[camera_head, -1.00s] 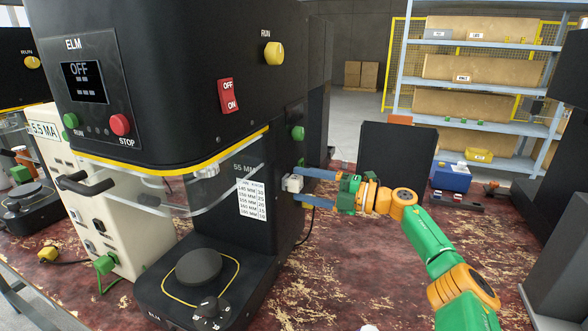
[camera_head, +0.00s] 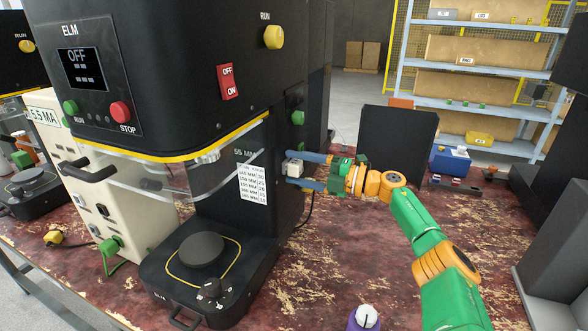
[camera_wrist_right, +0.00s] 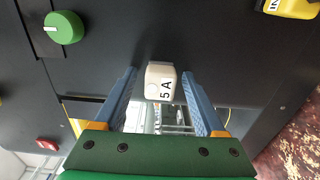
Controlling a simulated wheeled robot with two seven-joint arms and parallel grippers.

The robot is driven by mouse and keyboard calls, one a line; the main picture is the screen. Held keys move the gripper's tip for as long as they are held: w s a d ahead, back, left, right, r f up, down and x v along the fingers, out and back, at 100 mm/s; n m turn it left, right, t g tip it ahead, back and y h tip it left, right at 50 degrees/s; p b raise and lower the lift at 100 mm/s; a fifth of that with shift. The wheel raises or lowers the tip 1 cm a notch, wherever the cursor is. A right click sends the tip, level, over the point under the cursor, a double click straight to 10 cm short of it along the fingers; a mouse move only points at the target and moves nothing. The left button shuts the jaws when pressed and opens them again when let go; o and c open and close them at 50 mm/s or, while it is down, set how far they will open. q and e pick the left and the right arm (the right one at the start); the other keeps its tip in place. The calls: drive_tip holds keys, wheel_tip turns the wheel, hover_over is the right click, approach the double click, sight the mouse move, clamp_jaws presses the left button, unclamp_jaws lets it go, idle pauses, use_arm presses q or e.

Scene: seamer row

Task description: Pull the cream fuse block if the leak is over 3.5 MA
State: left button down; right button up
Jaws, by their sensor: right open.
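The cream fuse block (camera_head: 293,168) sits on the side of the black ELM machine (camera_head: 165,80). In the right wrist view the fuse block (camera_wrist_right: 161,82) is marked "5 A" and stands between the two blue fingers. My right gripper (camera_head: 306,172) is open around it, with a gap on each side in the wrist view (camera_wrist_right: 163,105). A cream box (camera_head: 105,190) at the left carries a label reading 5.5 MA (camera_head: 43,117). The ELM display (camera_head: 82,68) reads OFF. My left gripper is not in view.
A green knob (camera_head: 297,118) is just above the fuse block. A red OFF/ON switch (camera_head: 227,82) and yellow RUN knob (camera_head: 273,37) are higher up. A black panel (camera_head: 397,140) stands behind my right arm. A purple item (camera_head: 363,319) is at the front edge.

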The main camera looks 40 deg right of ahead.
sight(302, 170)
idle(0.4)
clamp_jaws()
drive_tip(key=shift+s+d+f, duration=0.1)
drive_tip(key=shift+f, duration=0.05)
drive_tip(key=shift+b+v, duration=0.55)
drive_tip(key=shift+v, duration=0.5)
drive_tip(key=shift+s+d, duration=0.1)
drive_tip(key=shift+s, duration=0.15)
drive_tip(key=shift+b+v, duration=0.75)
drive_tip(key=shift+b, duration=0.2)
drive_tip(key=shift+b+v, duration=0.8)
drive_tip(key=shift+b, duration=0.15)
